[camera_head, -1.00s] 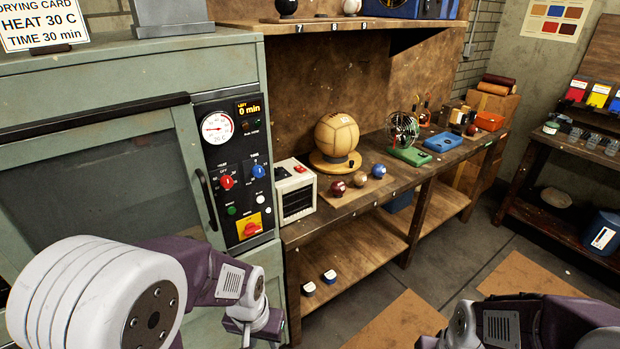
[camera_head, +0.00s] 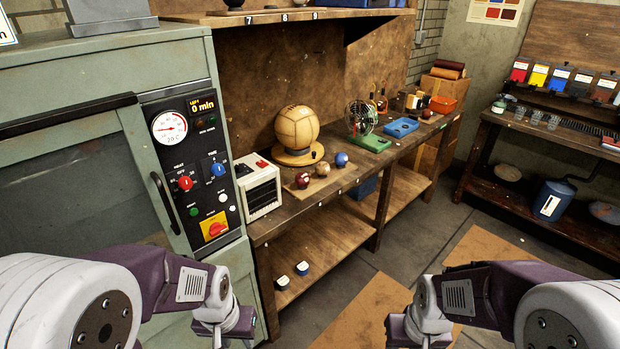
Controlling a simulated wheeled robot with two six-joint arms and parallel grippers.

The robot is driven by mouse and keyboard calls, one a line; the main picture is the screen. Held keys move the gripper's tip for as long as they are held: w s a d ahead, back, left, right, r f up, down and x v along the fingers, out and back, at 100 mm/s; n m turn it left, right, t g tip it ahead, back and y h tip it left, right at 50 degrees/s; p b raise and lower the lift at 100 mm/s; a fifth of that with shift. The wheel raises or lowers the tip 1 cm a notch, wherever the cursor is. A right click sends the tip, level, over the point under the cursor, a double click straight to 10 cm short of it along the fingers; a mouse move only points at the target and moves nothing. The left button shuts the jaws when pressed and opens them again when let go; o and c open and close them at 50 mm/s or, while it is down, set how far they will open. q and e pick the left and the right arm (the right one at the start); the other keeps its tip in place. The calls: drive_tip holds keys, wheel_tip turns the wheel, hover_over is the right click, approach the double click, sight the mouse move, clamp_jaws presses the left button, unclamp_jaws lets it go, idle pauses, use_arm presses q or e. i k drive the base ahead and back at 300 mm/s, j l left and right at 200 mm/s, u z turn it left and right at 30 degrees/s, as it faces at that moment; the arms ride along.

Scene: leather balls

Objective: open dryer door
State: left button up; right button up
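The dryer (camera_head: 120,75) is a pale green cabinet at the left. Its door (camera_head: 70,190) has a dark window and looks shut. The dark curved door handle (camera_head: 165,203) stands upright on the door's right edge, beside the control panel. My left gripper (camera_head: 226,328) is low in front of the dryer, below and right of the handle and apart from it. My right gripper (camera_head: 416,332) is at the bottom, right of centre, over the floor. The fingertips of both are not clear, so I cannot tell whether they are open.
The black control panel (camera_head: 197,160) has a gauge, knobs and a display reading 0 min. A wooden bench (camera_head: 345,178) right of the dryer carries a white heater box (camera_head: 257,187), a leather ball (camera_head: 297,127) and small balls. Open floor (camera_head: 420,240) lies between it and the right-hand shelf.

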sight(130, 118)
drive_tip(key=u, duration=1.8)
drive_tip(key=j+u, duration=0.2)
drive_tip(key=j, duration=0.35)
